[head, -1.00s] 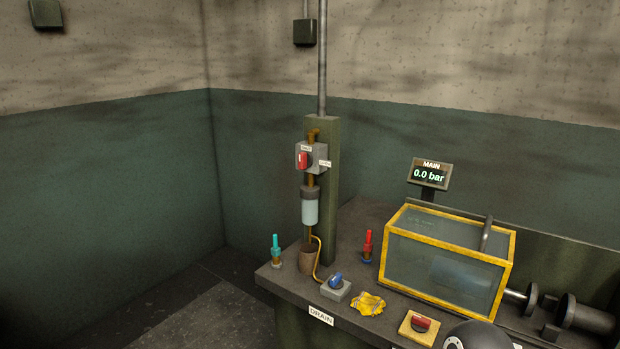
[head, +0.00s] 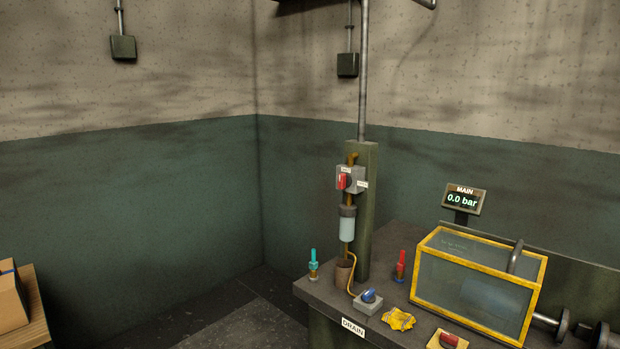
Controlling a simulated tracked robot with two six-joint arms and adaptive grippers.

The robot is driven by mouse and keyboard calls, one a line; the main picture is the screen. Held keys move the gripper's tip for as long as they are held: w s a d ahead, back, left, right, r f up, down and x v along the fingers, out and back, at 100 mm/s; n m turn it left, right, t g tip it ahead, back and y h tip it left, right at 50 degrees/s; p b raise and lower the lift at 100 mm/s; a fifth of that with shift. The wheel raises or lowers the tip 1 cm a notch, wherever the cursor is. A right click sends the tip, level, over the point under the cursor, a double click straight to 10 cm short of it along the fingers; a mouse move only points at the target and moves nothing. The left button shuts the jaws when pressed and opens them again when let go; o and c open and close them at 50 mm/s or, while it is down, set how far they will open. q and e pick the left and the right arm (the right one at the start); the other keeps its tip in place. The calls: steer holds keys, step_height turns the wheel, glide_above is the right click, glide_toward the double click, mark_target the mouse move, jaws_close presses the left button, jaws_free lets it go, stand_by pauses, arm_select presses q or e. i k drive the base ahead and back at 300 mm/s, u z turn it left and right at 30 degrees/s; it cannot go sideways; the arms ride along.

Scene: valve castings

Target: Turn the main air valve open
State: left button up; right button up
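The main air valve is a grey box (head: 351,179) with a red handle (head: 342,181), mounted on a dark green post at the back left of the bench. The handle stands roughly upright. Small white labels sit on the box, too small to read. A brass pipe and a pale filter bowl (head: 347,227) hang below it. The MAIN gauge display (head: 464,198) reads 0.0 bar. Neither of my grippers shows in the head view.
The bench (head: 310,291) carries a yellow-framed clear box (head: 470,285), a blue-knobbed drain valve (head: 368,301), a yellow cloth (head: 399,319), a teal-topped fitting (head: 313,264) and a red-topped fitting (head: 401,266). A cardboard box (head: 10,300) is at the far left. Floor left of the bench is clear.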

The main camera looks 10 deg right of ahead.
mark_target(345, 180)
steer(key=u, duration=0.25)
steer(key=i, duration=1.65)
steer(key=z, duration=0.85)
steer(key=k, duration=0.65)
steer(key=z, duration=0.25)
steer(key=i, duration=0.8)
steer(key=u, duration=0.15)
